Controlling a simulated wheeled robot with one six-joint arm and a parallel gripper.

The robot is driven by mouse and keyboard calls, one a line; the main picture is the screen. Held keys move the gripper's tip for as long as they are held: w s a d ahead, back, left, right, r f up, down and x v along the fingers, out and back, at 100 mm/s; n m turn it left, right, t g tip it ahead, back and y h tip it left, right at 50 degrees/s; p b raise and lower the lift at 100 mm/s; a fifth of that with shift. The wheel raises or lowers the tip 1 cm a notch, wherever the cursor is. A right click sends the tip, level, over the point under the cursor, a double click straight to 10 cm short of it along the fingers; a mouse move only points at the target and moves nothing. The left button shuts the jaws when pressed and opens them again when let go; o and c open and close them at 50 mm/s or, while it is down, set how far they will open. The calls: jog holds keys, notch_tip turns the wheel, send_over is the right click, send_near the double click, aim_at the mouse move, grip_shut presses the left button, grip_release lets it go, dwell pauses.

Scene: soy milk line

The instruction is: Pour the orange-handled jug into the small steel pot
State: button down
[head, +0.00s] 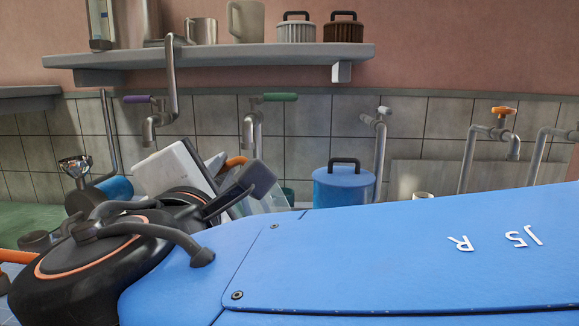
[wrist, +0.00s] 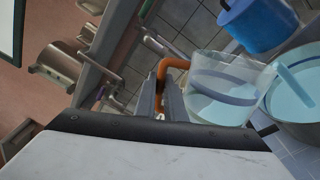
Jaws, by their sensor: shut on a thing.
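My gripper (wrist: 160,88) is shut on the orange handle (wrist: 172,64) of a clear jug (wrist: 222,88). The jug holds pale bluish liquid and looks tilted. The round steel pot (wrist: 292,130) is at the right edge of the wrist view, just beyond the jug's lip, with pale liquid inside. A pale band runs from near the lip over the pot; it looks like a stream, but I cannot be sure. In the head view my gripper (head: 250,180) and arm hide most of the jug (head: 268,198); a bit of its handle (head: 235,162) shows. I cannot make out the steel pot there.
A blue lidded pot (head: 343,185) stands behind, close to the jug; it is also in the wrist view (wrist: 258,22). Several taps, one with a green handle (head: 280,97) and one orange (head: 503,111), line the tiled wall. A shelf (head: 210,58) above holds mugs and canisters.

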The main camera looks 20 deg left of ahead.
jog(key=shift+w+d+f+m, duration=0.1)
jog(key=shift+w+d+m, duration=0.15)
jog(key=shift+d+m, duration=0.4)
jog(key=shift+w+d+f+m, duration=0.1)
jog(key=shift+w+d+m, duration=0.15)
jog(key=shift+d+m, duration=0.4)
jog(key=shift+d, duration=0.1)
jog(key=shift+w+d+f+m, duration=0.1)
jog(key=shift+w+d+m, duration=0.15)
jog(key=shift+d+m, duration=0.4)
jog(key=shift+w+d+f+m, duration=0.1)
jog(key=shift+w+d+m, duration=0.15)
jog(key=shift+d+m, duration=0.35)
jog(key=shift+w+d+m, duration=0.25)
jog(key=shift+d+m, duration=0.2)
jog(key=shift+d, duration=0.35)
jog(key=shift+d, duration=0.1)
jog(key=shift+w+d+r+m, duration=0.15)
jog(key=shift+w+d+m, duration=0.15)
jog(key=shift+d+m, duration=0.4)
jog(key=shift+w+d+r+m, duration=0.15)
jog(key=shift+w+d+m, duration=0.1)
jog(key=shift+d+m, duration=0.4)
jog(key=shift+d, duration=0.1)
dwell(0.8)
